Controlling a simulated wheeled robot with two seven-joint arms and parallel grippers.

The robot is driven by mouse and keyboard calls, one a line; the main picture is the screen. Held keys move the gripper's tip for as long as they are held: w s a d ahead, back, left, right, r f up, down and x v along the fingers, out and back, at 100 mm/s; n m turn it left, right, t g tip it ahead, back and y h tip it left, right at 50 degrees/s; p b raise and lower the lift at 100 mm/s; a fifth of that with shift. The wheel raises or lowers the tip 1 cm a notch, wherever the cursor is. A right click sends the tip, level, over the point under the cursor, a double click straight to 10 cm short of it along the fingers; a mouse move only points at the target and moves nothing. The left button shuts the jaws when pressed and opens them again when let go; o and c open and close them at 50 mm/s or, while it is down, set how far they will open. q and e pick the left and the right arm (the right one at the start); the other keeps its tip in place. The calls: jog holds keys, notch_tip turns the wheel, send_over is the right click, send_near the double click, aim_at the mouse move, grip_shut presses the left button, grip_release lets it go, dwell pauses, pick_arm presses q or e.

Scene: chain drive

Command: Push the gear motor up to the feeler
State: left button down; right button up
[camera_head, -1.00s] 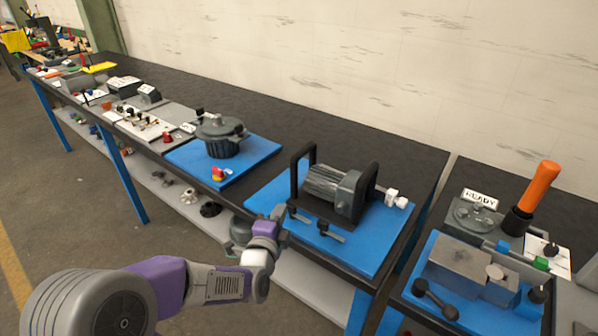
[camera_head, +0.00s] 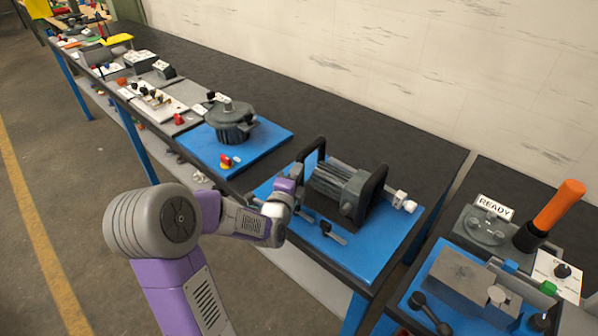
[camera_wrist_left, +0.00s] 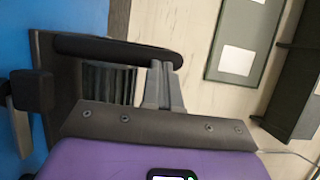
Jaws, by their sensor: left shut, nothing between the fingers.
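The gear motor (camera_head: 336,182) is a grey ribbed body with a gearbox, standing between two black upright handles on a blue plate (camera_head: 378,248). A small white fitting (camera_head: 400,202), which looks like the feeler, sits to its right; I cannot tell whether they touch. My left gripper (camera_head: 298,174) is beside the left handle (camera_head: 309,160), at the motor's left end. In the left wrist view its shut, empty fingers (camera_wrist_left: 162,86) point toward the black handle (camera_wrist_left: 115,49) and ribbed motor body (camera_wrist_left: 105,82); contact is unclear. My right gripper is out of view.
Dark clamp levers (camera_head: 328,232) lie at the blue plate's front. Another blue plate with a grey lidded pot (camera_head: 232,122) stands to the left. A separate bench on the right holds an orange handle (camera_head: 560,204) and a READY sign (camera_head: 494,207). Bare bench top lies behind the motor.

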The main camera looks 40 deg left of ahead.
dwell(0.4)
pick_arm(q)
jog(key=shift+b+x, duration=1.05)
jog(key=shift+x, duration=0.05)
jog(key=shift+d, duration=0.1)
